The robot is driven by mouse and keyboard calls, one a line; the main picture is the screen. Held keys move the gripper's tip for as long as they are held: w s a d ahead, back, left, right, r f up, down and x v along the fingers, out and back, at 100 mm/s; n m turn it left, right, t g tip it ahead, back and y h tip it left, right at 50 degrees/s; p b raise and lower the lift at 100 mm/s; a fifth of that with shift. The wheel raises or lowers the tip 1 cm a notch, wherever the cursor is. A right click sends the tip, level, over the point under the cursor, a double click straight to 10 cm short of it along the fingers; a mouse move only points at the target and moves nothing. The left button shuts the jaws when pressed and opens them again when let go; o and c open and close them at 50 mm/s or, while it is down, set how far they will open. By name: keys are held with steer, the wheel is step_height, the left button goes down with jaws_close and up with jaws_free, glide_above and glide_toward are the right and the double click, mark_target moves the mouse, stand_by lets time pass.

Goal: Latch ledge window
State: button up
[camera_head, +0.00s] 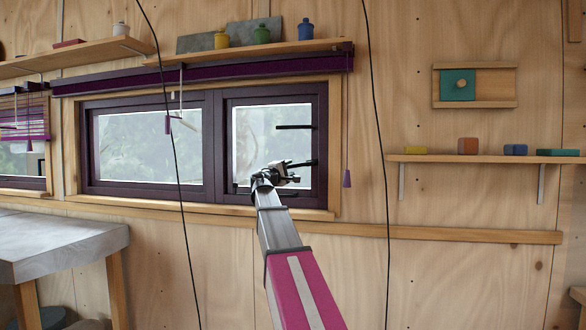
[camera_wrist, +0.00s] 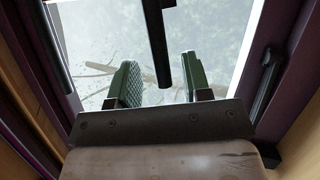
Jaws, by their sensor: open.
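In the wrist view my gripper (camera_wrist: 157,62) is open, with green ridged finger pads spread apart. A black bar (camera_wrist: 156,30) hangs between the pads in the picture; I cannot tell if it touches them. A dark handle-like piece (camera_wrist: 265,85) lies along the frame at right. In the head view a dark bar (camera_head: 293,127) shows across the right pane. Whether the sash is fully shut is unclear.
Black cables hang in front. A shelf (camera_head: 480,158) with coloured blocks is at right, and a grey-topped table (camera_head: 60,240) at lower left.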

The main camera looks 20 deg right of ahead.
steer(key=shift+x, duration=1.7)
jaws_close()
